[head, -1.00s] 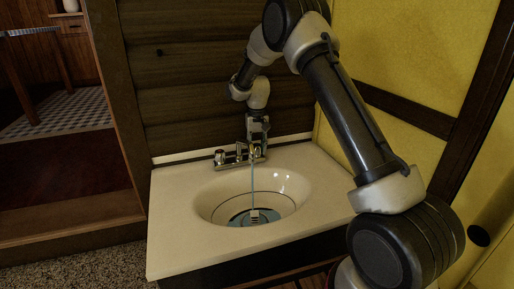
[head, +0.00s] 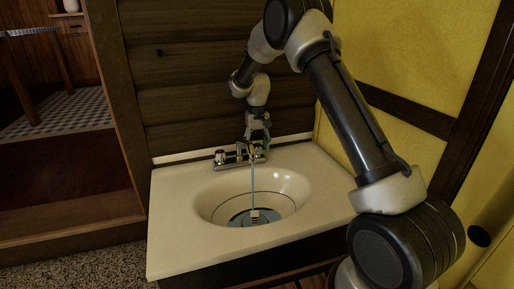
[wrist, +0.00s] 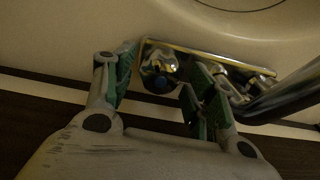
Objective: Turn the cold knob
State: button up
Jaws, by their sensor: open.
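In the head view my gripper (head: 257,138) points down at the right end of the chrome faucet (head: 238,156) and hides the cold knob. The faucet also shows in the wrist view (wrist: 205,58), with its spout to the right. A thin blue stream (head: 253,185) runs from the spout into the basin.
The faucet's other knob (head: 220,156) stands at its left end. The pale sink counter (head: 175,235) holds an oval basin (head: 290,190) with bluish water at its bottom. A dark plank wall (head: 190,100) is close behind, and a yellow wall (head: 400,60) is at the right.

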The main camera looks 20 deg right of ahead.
aim_at(257, 144)
notch_tip(257, 144, up, 11)
dwell(0.3)
jog(key=s+d+r+t, duration=0.1)
jog(key=s+d+r, duration=0.3)
jog(key=s, duration=1)
jog(key=s+d+r+t, duration=0.2)
jog(key=s+d+r, duration=0.2)
jog(key=s, duration=1.1)
jog(key=s+d+r+t, duration=0.1)
jog(key=s+d+r, duration=0.2)
jog(key=s, duration=1.1)
jog(key=shift+s+d+r, duration=0.25)
jog(key=shift+d+r, duration=0.15)
jog(key=shift+r, duration=0.45)
